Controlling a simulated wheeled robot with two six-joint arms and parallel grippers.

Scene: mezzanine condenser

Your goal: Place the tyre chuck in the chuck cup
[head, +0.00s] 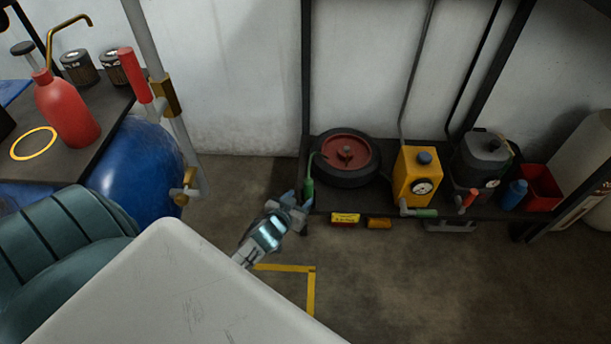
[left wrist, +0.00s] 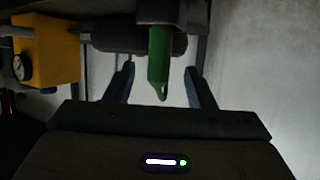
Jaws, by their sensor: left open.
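A green handle-like piece (head: 308,188), which looks like the tyre chuck, stands upright at the left end of the low shelf beside the tyre. My left gripper (head: 296,202) is open just left of and below it. In the left wrist view the green piece (left wrist: 159,62) shows between the two open fingers, with space on both sides and no visible grip. I cannot tell for certain which thing is the chuck cup; a red open-topped bin (head: 542,188) is at the shelf's right end. My right gripper is not in view.
The shelf holds a tyre with a red hub (head: 346,153), a yellow gauge box (head: 416,176), a grey canister (head: 482,160) and a blue bottle (head: 514,195). A grey pipe (head: 150,50) and a blue tank (head: 140,170) stand left. The floor in front is clear.

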